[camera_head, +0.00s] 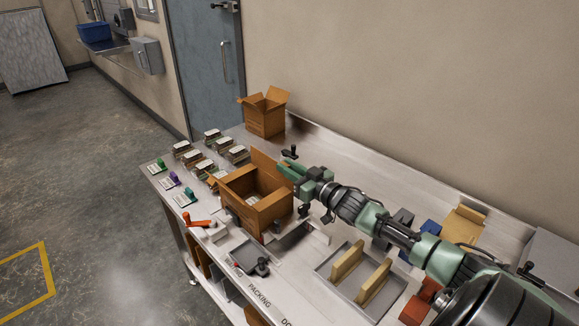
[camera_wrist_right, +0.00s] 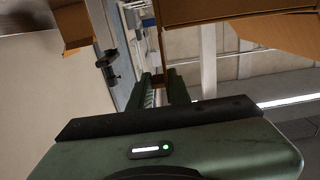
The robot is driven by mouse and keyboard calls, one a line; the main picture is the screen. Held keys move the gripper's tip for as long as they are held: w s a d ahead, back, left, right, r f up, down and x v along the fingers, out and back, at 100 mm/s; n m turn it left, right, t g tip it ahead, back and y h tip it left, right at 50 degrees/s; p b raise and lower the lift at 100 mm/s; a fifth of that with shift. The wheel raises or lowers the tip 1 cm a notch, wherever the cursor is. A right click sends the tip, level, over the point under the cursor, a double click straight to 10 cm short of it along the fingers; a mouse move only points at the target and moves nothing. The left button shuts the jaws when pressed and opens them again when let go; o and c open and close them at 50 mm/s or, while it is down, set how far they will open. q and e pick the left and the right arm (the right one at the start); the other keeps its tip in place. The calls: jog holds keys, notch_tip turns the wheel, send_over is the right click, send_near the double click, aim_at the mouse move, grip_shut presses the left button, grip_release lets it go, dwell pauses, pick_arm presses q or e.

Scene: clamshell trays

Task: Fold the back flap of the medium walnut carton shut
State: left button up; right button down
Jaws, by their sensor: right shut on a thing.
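The medium walnut carton (camera_head: 268,217) stands open in the middle of the steel table, with a pale item visible inside. Its back flap (camera_head: 264,165) stands up along the far side. My right gripper (camera_head: 284,170) reaches in from the right to the flap's right end. In the right wrist view my right gripper (camera_wrist_right: 158,88) has a small brown piece between its fingertips, which appears to be the flap's edge. Carton board (camera_wrist_right: 240,14) fills the top right of that view. My left gripper is not in view.
A smaller open carton (camera_head: 264,121) stands at the back of the table. Several packed clamshell trays (camera_head: 205,165) lie to the left. An orange-handled tool (camera_head: 197,220) lies at the front left. A grey tray (camera_head: 332,270) with tan blocks is under my right arm.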

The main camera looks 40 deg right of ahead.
dwell(0.4)
jog(key=c, duration=1.4)
grip_release()
jog(key=shift+d, duration=0.1)
jog(key=shift+o, duration=0.2)
jog(key=s, duration=0.4)
jog(key=s+b, duration=0.1)
jog(key=s, duration=0.1)
jog(key=shift+s+d+f, duration=0.15)
jog(key=shift+s+d, duration=0.1)
jog(key=shift+s, duration=0.05)
jog(key=shift+s+d, duration=0.1)
jog(key=shift+s, duration=0.55)
